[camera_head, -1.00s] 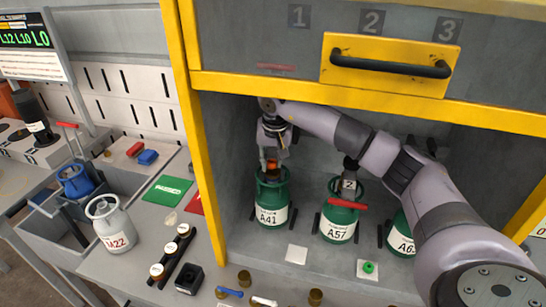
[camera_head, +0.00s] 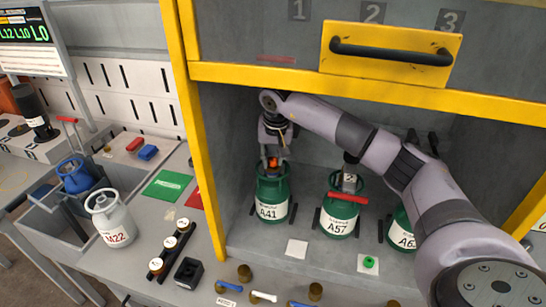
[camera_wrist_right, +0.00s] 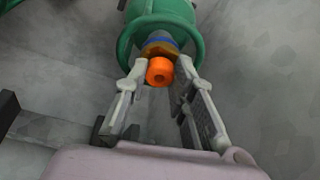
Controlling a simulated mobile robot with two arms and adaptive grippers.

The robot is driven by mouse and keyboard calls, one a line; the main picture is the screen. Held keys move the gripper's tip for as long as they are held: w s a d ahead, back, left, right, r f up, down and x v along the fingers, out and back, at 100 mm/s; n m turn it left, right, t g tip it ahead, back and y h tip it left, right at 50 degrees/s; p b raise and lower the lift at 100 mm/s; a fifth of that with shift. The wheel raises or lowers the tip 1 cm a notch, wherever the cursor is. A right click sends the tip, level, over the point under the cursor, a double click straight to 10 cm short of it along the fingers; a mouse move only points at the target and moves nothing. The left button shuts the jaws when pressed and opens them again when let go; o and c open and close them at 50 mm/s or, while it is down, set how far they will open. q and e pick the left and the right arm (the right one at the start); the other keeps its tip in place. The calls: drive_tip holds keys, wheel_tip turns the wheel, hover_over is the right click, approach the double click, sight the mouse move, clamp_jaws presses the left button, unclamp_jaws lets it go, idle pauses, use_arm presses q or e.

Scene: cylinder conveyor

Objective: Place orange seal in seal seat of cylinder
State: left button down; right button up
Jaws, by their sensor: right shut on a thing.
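The orange seal (camera_wrist_right: 160,71) is at the top of the green cylinder A41 (camera_head: 272,210), which stands upright in the cabinet's left bay. In the wrist view the seal is in front of the cylinder's neck, with a blue and tan ring (camera_wrist_right: 160,43) behind it. My right gripper (camera_wrist_right: 161,72) has one finger on each side of the seal and is shut on it. The seal also shows small and partly hidden in the head view. I cannot tell whether it is fully seated. My left gripper is out of view.
Green cylinders A57 (camera_head: 340,215) and A63 (camera_head: 402,232) stand to the right. The yellow cabinet frame (camera_head: 185,140) and drawer (camera_head: 390,60) bound the space. A white-grey cylinder (camera_head: 112,218) and a black tray (camera_head: 171,250) are on the left bench. A green piece (camera_head: 369,262) lies in front.

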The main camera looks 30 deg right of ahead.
drive_tip(key=shift+s+f, duration=0.15)
drive_tip(key=shift+f, duration=0.15)
drive_tip(key=shift+s+a+f+b, duration=0.15)
drive_tip(key=shift+s+f+b, duration=0.1)
drive_tip(key=shift+f+b, duration=0.2)
drive_tip(key=shift+f, duration=0.1)
drive_tip(key=o, duration=0.6)
drive_tip(key=shift+o, duration=1.4)
drive_tip(key=shift+w+f, duration=0.15)
drive_tip(key=shift+w, duration=0.05)
drive_tip(key=shift+r, duration=0.2)
